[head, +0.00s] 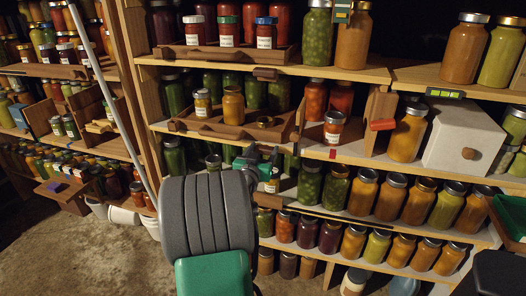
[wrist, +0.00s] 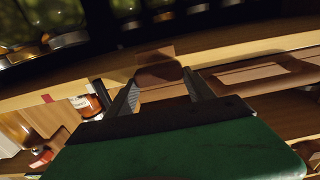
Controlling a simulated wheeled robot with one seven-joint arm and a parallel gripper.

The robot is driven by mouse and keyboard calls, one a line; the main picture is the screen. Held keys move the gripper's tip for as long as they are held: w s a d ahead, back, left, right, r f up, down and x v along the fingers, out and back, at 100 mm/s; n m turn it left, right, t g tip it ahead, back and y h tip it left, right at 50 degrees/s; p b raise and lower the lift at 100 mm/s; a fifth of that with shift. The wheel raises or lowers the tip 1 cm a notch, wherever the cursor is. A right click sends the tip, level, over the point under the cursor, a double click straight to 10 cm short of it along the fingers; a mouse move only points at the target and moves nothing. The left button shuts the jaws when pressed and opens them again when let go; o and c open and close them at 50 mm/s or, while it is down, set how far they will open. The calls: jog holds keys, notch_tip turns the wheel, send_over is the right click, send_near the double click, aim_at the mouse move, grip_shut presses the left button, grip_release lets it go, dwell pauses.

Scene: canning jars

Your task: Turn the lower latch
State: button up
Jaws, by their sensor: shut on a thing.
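The lower latch (wrist: 158,74) is a dark brown wooden turn-piece at the shelf edge, seen upside down in the wrist view. My gripper (wrist: 163,82) has one finger on each side of it and is shut on it. In the head view my gripper (head: 276,158) is at the middle shelf's front edge, and it and my arm hide the lower latch. The upper latch (head: 265,74) is a brown block on the shelf edge above.
A pale box (head: 465,140) is farther right. Rows of jars (head: 365,190) fill the shelf below. A pale pole (head: 110,100) leans at left.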

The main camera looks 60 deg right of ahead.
jog(key=shift+n, duration=0.3)
jog(key=n, duration=0.4)
jog(key=shift+w, duration=0.25)
jog(key=n, duration=0.2)
jog(key=n+p, duration=0.1)
jog(key=n, duration=0.1)
jog(key=shift+w+a+f+n, duration=0.1)
jog(key=shift+w+f+n, duration=0.05)
jog(key=shift+n, duration=0.25)
jog(key=n+p, duration=0.2)
jog(key=n, duration=0.2)
jog(key=shift+w+f+n, duration=0.1)
jog(key=shift+n, duration=0.2)
jog(key=shift+f+n+p, duration=0.15)
jog(key=shift+n+p, duration=0.5)
jog(key=shift+n, duration=0.3)
jog(key=shift+f+n+p, duration=0.15)
jog(key=shift+n+p, duration=0.5)
jog(key=shift+n, duration=0.3)
jog(key=o, duration=1.4)
